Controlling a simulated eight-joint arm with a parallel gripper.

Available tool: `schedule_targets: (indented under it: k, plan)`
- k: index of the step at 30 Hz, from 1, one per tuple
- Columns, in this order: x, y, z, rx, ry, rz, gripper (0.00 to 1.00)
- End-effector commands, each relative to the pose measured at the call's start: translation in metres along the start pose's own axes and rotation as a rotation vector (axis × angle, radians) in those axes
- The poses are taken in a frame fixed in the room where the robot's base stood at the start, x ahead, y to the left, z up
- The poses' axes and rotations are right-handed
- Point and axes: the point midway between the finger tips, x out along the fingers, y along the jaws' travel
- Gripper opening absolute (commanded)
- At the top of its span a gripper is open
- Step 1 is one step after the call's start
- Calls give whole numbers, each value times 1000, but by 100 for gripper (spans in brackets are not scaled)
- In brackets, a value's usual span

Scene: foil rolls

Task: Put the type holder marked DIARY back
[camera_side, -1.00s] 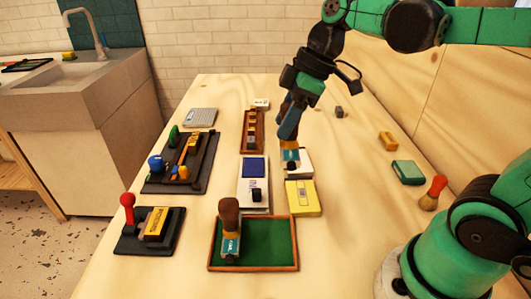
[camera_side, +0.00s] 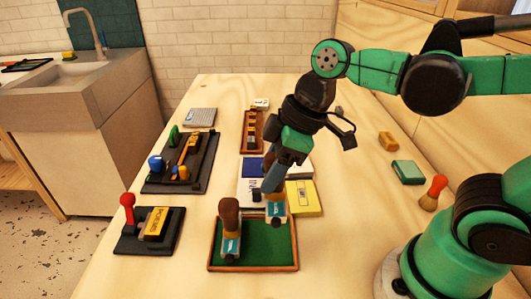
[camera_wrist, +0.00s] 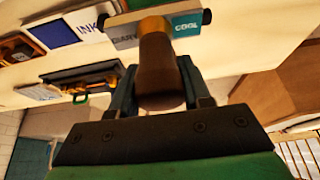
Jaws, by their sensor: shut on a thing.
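My gripper (camera_side: 273,186) is shut on the brown handle of a type holder (camera_side: 275,209). In the wrist view this type holder (camera_wrist: 160,70) stands between the two fingers. Its label reads DIARY on a grey part and COOL on a teal part. In the side view it hangs over the far right part of the green-lined tray (camera_side: 253,270); its exact height above the tray is hard to tell. A second type holder (camera_side: 230,215), with a brown handle and teal label, stands upright in the left part of the tray.
An ink pad (camera_side: 250,168) marked INK and a yellow box (camera_side: 302,198) lie just behind the tray. A black stand with a red-knobbed tool (camera_side: 128,208) is at left. A black foil-roll rack (camera_side: 180,165) is behind it.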

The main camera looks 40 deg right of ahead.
Motion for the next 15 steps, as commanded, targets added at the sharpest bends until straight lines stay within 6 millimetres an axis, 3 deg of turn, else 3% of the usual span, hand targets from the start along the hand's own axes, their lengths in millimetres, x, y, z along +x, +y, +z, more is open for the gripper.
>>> schedule_targets:
  k: [6, 15]
  plan:
    - [32, 1, 13, 0, 0, 0, 0]
    - [48, 1, 20, 0, 0, 0, 0]
